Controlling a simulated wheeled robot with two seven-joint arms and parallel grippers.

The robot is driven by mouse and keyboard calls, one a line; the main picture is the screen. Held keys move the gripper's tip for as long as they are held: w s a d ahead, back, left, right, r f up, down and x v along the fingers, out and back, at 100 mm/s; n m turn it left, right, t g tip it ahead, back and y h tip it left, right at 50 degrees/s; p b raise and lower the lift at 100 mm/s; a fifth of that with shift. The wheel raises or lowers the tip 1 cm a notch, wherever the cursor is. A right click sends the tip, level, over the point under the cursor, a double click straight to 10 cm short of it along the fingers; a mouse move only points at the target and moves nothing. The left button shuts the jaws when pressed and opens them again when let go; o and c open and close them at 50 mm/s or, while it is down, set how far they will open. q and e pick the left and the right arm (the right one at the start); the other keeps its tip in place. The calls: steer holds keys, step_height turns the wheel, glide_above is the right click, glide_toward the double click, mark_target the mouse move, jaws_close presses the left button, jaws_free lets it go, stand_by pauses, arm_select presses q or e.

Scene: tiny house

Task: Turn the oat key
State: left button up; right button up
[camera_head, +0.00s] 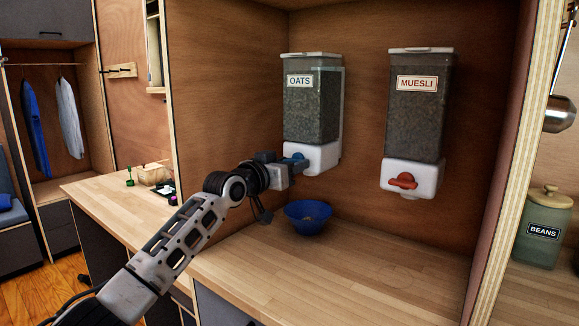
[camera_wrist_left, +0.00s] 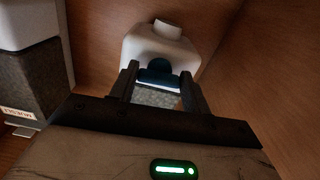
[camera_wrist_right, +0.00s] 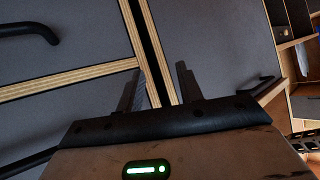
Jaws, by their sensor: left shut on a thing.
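The oats dispenser (camera_head: 312,110), a clear box labelled OATS with a white base, hangs on the wooden back wall. Its blue key (camera_head: 295,159) is at the front of the base. My left gripper (camera_head: 287,168) is at the key, its fingers shut on it. In the left wrist view the dark blue key (camera_wrist_left: 159,72) shows between the two fingers (camera_wrist_left: 162,85), in front of the white base (camera_wrist_left: 170,46). A blue bowl (camera_head: 308,216) stands on the counter below the oats dispenser. My right gripper (camera_wrist_right: 158,88) is open and empty in the right wrist view, before grey cabinet fronts.
A muesli dispenser (camera_head: 415,115) with a red key (camera_head: 403,181) hangs to the right of the oats. The wooden counter (camera_head: 370,265) is clear right of the bowl. A beans jar (camera_head: 543,228) stands beyond the right side panel (camera_head: 509,150).

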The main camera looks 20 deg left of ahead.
arm_select(q)
steer(key=shift+m, duration=0.4)
arm_select(e)
steer(key=shift+f, duration=0.2)
arm_select(q)
steer(key=o, duration=1)
arm_select(e)
steer(key=shift+s, duration=0.1)
arm_select(q)
steer(key=b+v, duration=0.1)
steer(key=v, duration=1.5)
steer(key=shift+b, duration=0.4)
arm_select(e)
steer(key=shift+a+f, duration=0.15)
